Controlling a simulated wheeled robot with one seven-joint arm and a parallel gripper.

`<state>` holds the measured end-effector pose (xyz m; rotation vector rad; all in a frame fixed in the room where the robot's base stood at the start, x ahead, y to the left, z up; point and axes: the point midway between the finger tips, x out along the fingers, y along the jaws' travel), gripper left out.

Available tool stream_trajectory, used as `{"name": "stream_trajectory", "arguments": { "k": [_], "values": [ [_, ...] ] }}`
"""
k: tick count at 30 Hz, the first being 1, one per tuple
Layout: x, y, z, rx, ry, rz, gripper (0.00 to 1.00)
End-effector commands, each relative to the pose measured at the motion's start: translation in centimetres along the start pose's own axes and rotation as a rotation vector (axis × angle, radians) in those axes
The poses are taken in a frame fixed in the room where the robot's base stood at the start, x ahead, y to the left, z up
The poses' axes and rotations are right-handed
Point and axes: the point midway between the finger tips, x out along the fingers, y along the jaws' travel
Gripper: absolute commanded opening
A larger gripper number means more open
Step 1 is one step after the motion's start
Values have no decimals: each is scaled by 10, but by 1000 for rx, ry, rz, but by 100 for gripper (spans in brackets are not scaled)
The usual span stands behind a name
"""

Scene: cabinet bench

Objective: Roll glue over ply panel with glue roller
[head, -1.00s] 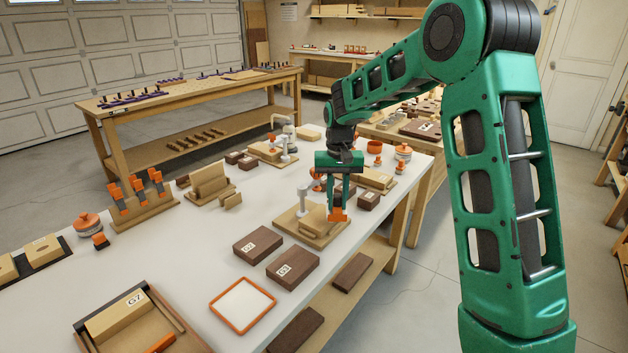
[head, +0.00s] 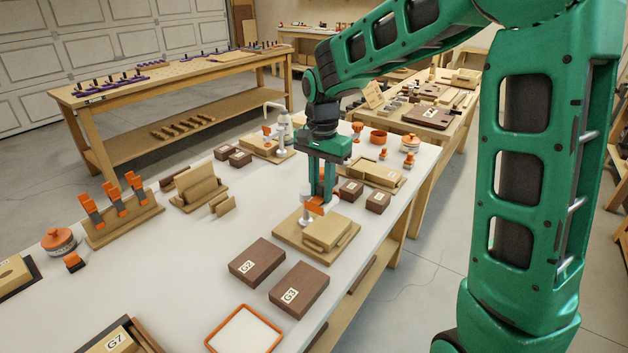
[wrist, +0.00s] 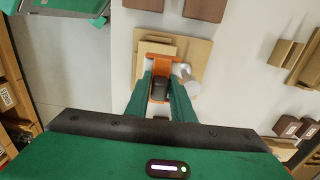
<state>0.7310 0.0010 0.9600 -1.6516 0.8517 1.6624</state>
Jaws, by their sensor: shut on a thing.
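The ply panel (head: 327,231) is a pale rectangular block on a wider wooden board (head: 287,237) on the white bench. My gripper (head: 322,198) points down at the panel's far edge. It is shut on the glue roller (head: 314,207), which has an orange frame. In the wrist view the roller (wrist: 160,68) shows its dark handle between the fingers, with its orange end over the edge of the panel (wrist: 155,47). I cannot tell if it touches the panel. An orange-rimmed tray (head: 212,343) with a white inside lies at the front of the bench.
A pale post (head: 305,212) stands on the board close beside the roller. Dark blocks G2 (head: 257,262) and G3 (head: 299,289) lie in front of the board. Bare bench (head: 170,270) lies to the left.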

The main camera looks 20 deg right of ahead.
Motion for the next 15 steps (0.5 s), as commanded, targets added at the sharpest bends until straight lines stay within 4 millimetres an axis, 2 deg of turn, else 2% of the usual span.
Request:
{"name": "stream_trajectory", "arguments": {
  "k": [15],
  "values": [
    [42,-2,2,1,-1,2,4]
  ]
}}
